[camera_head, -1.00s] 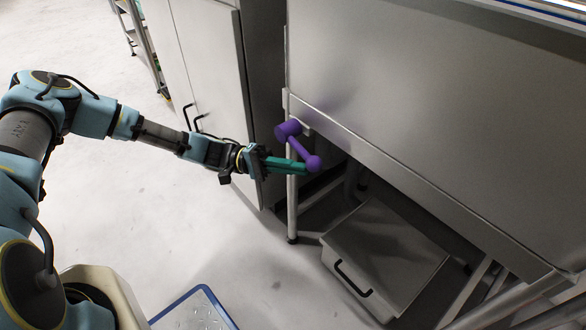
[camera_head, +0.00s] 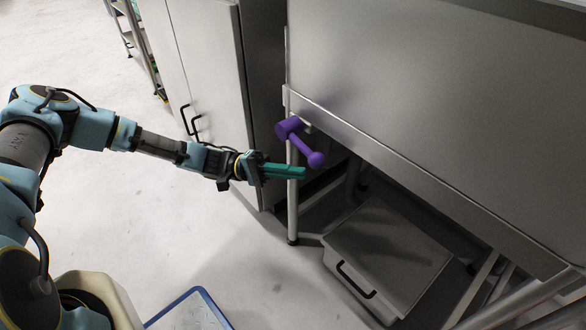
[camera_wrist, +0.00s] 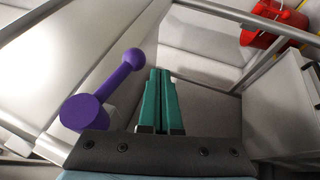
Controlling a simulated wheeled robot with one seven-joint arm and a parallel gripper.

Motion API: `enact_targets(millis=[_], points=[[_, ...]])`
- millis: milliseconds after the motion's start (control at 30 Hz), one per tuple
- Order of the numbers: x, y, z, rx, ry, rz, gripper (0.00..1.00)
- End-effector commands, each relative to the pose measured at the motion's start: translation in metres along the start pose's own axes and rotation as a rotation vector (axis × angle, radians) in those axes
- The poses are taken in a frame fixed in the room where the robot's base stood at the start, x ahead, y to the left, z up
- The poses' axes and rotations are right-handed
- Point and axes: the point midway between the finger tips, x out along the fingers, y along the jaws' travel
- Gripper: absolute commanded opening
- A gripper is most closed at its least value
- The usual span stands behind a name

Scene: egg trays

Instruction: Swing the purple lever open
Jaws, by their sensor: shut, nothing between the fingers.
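The purple lever (camera_head: 299,138) is fixed to the front rail of a steel unit. Its thick hub is at the rail, and its arm slants down and to the right in the head view, ending in a ball. In the wrist view the lever (camera_wrist: 114,90) is left of my fingers, its hub near and its ball farther off. My gripper (camera_head: 304,173) has green fingers pressed together and empty. In the head view the fingertips are just left of and slightly below the ball. In the wrist view my gripper (camera_wrist: 160,72) shows a gap to the ball.
A steel box with a black handle (camera_head: 356,280) stands on the floor under the unit. A cabinet with black handles (camera_head: 191,120) is at the back left. A blue-edged tray (camera_head: 206,298) is at the bottom. A red object (camera_wrist: 272,28) shows in the wrist view.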

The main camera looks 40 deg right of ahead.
Motion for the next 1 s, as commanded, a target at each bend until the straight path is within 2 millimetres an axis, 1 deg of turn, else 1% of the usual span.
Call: enact_targets(millis=[33, 67, 100, 300, 400, 500, 700, 1000], points=[[-0.005, -0.018, -0.002, -0.002, 0.001, 0.001, 0.00], [-0.007, -0.021, -0.003, -0.001, 0.001, 0.001, 0.00], [-0.018, -0.012, -0.002, 0.001, 0.004, -0.001, 0.00], [-0.063, -0.010, -0.002, 0.001, 0.004, -0.002, 0.00], [-0.081, -0.009, -0.002, 0.001, 0.003, -0.001, 0.00], [-0.093, -0.008, -0.002, 0.000, 0.002, -0.001, 0.00], [-0.103, -0.008, -0.001, 0.000, 0.000, -0.001, 0.00], [-0.104, -0.008, -0.001, -0.001, 0.000, -0.001, 0.00]])
